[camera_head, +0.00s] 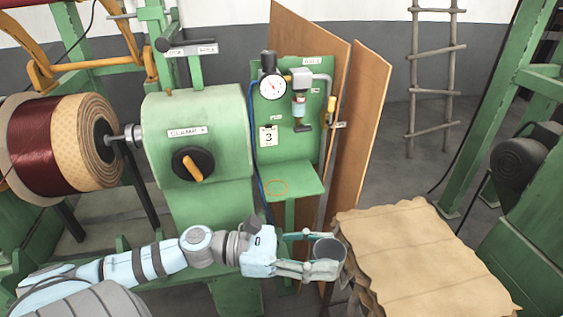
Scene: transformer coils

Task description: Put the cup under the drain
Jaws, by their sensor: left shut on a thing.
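A small grey cup (329,250) is held upright between the fingers of my left gripper (318,254), which is shut on it. The gripper and cup are in front of and below the green shelf (305,181), beside the paper stack. The drain (302,128) is the dark bottom end of the filter unit on the green panel. The shelf is otherwise empty. My right gripper is not in view.
A stack of brown paper sheets (420,250) lies right of the cup, very close to it. A green clamp machine (200,135) with a wound coil (60,145) stands at left. A round gauge (273,88) and brown boards (358,120) are at the panel.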

